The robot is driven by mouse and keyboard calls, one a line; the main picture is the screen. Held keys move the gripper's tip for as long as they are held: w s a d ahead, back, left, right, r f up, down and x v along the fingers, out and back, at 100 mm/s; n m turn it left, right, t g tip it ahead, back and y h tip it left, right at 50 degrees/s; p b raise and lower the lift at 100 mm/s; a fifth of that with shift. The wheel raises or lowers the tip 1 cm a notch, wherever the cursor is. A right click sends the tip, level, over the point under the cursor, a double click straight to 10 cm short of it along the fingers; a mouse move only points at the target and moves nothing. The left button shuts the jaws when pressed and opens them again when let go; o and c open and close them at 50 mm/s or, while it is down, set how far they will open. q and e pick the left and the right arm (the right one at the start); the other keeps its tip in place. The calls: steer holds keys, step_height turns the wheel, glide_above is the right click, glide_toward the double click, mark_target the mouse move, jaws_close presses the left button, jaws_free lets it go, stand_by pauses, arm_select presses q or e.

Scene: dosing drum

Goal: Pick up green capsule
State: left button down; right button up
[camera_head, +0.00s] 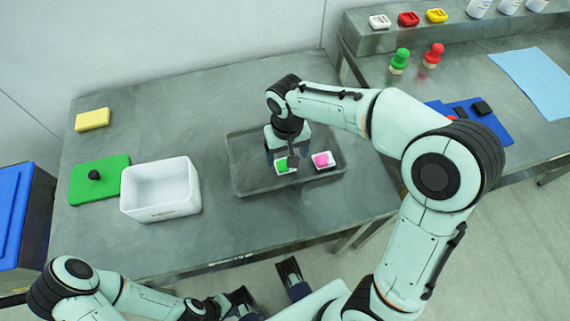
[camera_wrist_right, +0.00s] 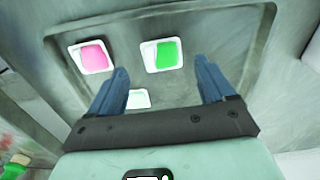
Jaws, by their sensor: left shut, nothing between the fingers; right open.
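The green capsule (camera_head: 283,164) sits in a small white square dish inside the grey tray (camera_head: 240,184). In the right wrist view the green capsule (camera_wrist_right: 167,54) lies ahead of the fingertips, near the middle. My right gripper (camera_head: 287,160) is over the tray, close to the green capsule, and partly covers it in the head view. In the right wrist view my right gripper (camera_wrist_right: 160,82) has its fingers wide apart, with nothing gripped. My left gripper (camera_head: 240,300) is low at the bottom edge, in front of the table, shut and empty.
A pink capsule (camera_head: 321,159) in a white dish is beside the green one. Another small white dish (camera_wrist_right: 138,98) shows between the right fingers. A white bin (camera_head: 160,190), green board (camera_head: 86,184) and yellow sponge (camera_head: 92,119) are to the left.

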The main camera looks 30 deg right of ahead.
mark_target(280, 164)
step_height(280, 164, down, 5)
steer(key=shift+a+f+b, duration=0.1)
steer(key=shift+f+b, duration=0.05)
steer(key=shift+b, duration=0.25)
steer(key=c, duration=1.1)
